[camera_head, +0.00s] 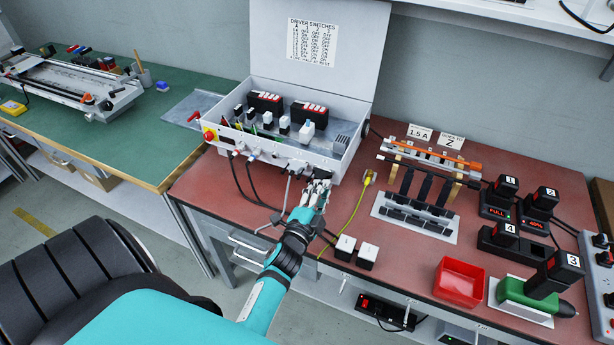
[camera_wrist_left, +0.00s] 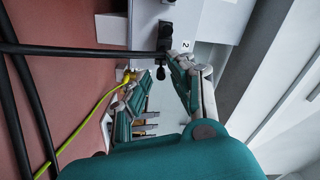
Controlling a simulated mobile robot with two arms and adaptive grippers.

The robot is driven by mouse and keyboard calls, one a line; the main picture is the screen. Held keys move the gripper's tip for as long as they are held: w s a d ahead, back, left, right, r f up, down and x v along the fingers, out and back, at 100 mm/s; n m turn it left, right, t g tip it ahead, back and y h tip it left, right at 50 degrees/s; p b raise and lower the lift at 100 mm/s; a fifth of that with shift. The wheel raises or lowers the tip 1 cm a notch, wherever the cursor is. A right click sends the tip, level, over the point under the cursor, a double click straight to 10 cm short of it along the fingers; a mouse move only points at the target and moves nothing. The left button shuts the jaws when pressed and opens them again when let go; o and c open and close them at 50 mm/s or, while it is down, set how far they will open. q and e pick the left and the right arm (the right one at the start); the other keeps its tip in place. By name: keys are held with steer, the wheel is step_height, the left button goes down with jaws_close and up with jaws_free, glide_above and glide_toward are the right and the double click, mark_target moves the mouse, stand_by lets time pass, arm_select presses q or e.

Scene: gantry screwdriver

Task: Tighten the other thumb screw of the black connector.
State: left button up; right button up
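The black connector (camera_wrist_left: 166,36) is plugged into the front face of the grey control box (camera_head: 262,138), beside a label "2" in the left wrist view. A small dark thumb screw (camera_wrist_left: 160,73) sticks out at its lower end there. My left gripper (camera_head: 319,182) is at the right part of the box front. In the left wrist view its fingers (camera_wrist_left: 152,78) are apart, one on each side of the thumb screw, with a visible gap; contact cannot be told. In the head view the gripper partly hides the connector. My right gripper is not in view.
Black cables (camera_head: 240,185) hang from the box front, and a yellow-green cable (camera_head: 352,212) runs just right of my gripper. Two white-topped blocks (camera_head: 345,247) stand near the red table's front edge. A red bin (camera_head: 460,281) and green driver (camera_head: 530,293) are farther right.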

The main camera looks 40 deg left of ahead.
arm_select(q)
steer(key=n+p, duration=0.4)
steer(key=n, duration=1.4)
steer(key=shift+p, duration=0.3)
steer(key=n, duration=1)
steer(key=shift+b, duration=0.35)
jaws_close()
